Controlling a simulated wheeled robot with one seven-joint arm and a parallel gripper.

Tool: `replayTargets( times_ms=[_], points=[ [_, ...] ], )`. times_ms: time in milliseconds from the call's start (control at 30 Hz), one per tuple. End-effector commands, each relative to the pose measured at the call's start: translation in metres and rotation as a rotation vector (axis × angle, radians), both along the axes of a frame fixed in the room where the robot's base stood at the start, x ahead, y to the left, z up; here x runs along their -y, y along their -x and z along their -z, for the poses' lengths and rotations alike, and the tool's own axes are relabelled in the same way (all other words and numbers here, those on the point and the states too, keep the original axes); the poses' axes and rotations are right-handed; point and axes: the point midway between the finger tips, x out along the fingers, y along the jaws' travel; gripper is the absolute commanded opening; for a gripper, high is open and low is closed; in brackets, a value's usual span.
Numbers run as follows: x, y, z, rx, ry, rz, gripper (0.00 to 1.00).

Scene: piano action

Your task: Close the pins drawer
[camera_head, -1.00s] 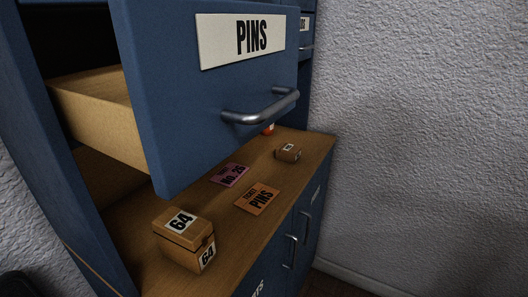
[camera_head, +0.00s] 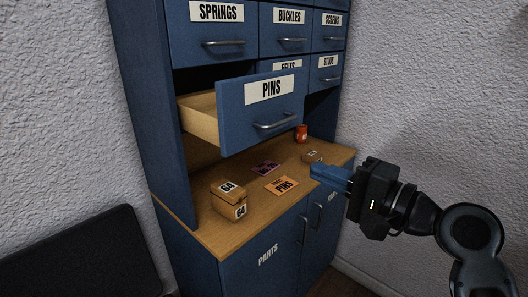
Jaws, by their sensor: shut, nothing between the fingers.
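The pins drawer (camera_head: 238,124) stands pulled out of the blue cabinet, with its wooden side showing at the left. Its blue front carries a white PINS label (camera_head: 270,88) and a metal bar handle (camera_head: 276,121). My gripper (camera_head: 318,172) is at the right, lower than the drawer front and to the right of its handle. Its blue fingers point left and are shut with nothing between them. It appears apart from the drawer. The back of the drawer's inside is hidden.
On the wooden counter (camera_head: 215,234) are a box marked 64 (camera_head: 229,201), a smaller box (camera_head: 312,156), an orange PINS ticket (camera_head: 281,186), a purple ticket (camera_head: 265,168) and an orange-red container (camera_head: 301,133). Shut drawers, including SPRINGS (camera_head: 222,42), are above. A dark panel (camera_head: 80,260) is at lower left.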

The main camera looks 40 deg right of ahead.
Motion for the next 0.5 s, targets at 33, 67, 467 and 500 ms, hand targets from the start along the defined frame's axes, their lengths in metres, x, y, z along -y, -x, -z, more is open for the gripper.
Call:
replayTargets(
  times_ms=[33,67,467,500],
  points=[
    [0.000,-0.002,-0.001,0.003,-0.003,-0.002,0.00],
    [0.000,-0.003,0.000,0.003,-0.003,-0.003,0.00],
    [-0.001,-0.041,0.005,0.005,0.003,-0.004,0.00],
    [-0.001,-0.045,0.005,0.006,0.002,-0.003,0.00]
  ],
)
